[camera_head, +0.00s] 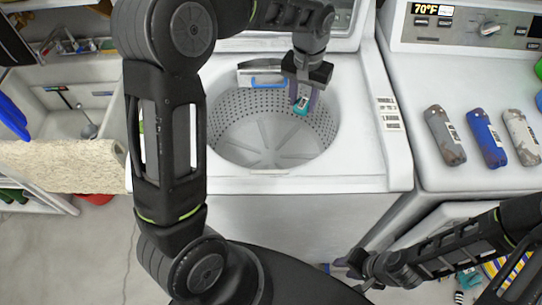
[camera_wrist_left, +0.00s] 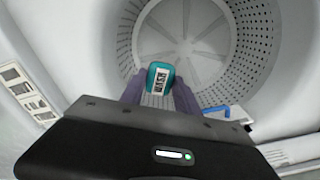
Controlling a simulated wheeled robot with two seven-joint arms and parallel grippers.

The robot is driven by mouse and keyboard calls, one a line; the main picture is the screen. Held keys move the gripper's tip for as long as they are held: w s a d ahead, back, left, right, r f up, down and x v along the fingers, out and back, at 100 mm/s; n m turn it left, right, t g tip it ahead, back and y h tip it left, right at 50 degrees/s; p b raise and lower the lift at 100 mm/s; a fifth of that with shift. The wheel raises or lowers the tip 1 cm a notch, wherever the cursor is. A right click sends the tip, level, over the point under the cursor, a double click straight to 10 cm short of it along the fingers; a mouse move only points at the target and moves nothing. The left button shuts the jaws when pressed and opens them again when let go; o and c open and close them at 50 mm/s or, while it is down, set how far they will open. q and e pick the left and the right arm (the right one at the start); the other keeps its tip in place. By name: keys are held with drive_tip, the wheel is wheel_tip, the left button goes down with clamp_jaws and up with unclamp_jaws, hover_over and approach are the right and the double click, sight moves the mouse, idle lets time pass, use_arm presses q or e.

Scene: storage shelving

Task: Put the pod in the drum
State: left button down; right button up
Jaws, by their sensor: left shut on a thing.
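The pod (camera_head: 302,106) is small and teal with a white label. It also shows in the left wrist view (camera_wrist_left: 159,78), between purple-grey fingers. My left gripper (camera_head: 305,96) is shut on the pod and points down inside the washer's opening, over the right side of the drum (camera_head: 262,142). The drum has a perforated wall and a ribbed floor. In the left wrist view the drum (camera_wrist_left: 188,55) lies beyond the pod, which appears above its floor. My right gripper (camera_head: 344,267) is low in front of the washer, away from the pod; its fingers are too small to judge.
The white washer (camera_head: 352,183) has a blue-handled part (camera_head: 262,82) at the drum's back rim. A sink (camera_head: 65,115) stands left.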

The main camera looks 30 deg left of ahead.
use_arm(q)
drive_tip(key=s+a+f+n+b, duration=0.2)
drive_tip(key=a+f+b, duration=0.4)
drive_tip(key=a, duration=0.3)
drive_tip(key=s+a+f+n+b, duration=0.3)
drive_tip(key=s+a+f+b, duration=0.2)
drive_tip(key=a, duration=0.4)
wheel_tip(320, 180, down, 3)
drive_tip(key=shift+a+r+b, duration=0.2)
drive_tip(key=shift+a+b, duration=0.05)
drive_tip(key=shift+b, duration=0.25)
drive_tip(key=shift+s, duration=0.1)
wheel_tip(320, 180, down, 6)
drive_tip(key=shift+f, duration=0.25)
drive_tip(key=shift+f, duration=1.75)
